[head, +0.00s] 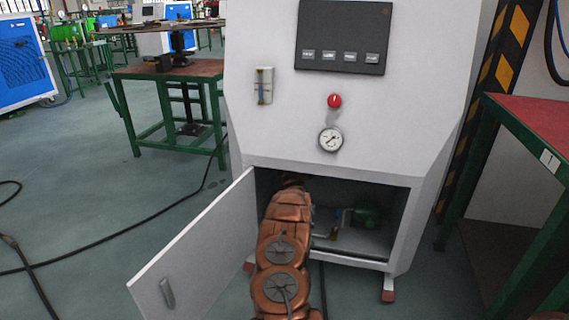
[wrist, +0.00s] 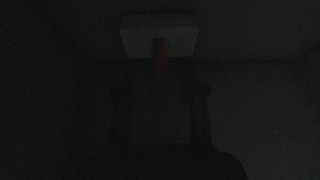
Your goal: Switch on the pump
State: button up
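The white generator cabinet (head: 300,130) stands in the middle of the head view, with its lower compartment open. My copper-coloured arm reaches into the left side of that compartment, and my gripper is hidden there. The wrist view is very dark. In it, a pale box (wrist: 185,36) with an orange switch-like part (wrist: 160,58) is on the surface ahead. My gripper (wrist: 160,92) shows as two faint fingers, apart, one on each side below the orange part. I see nothing between them. Whether a finger touches the box or the orange part is unclear.
The compartment door (head: 200,250) hangs open to the left of my arm. A green pump-like part (head: 366,218) with pipework sits inside on the right. A red knob (head: 334,101) and a gauge (head: 331,139) are above. A green-framed table (head: 535,150) stands close on the right.

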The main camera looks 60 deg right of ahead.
jog(key=v, duration=1)
jog(key=shift+a, duration=0.3)
dwell(0.4)
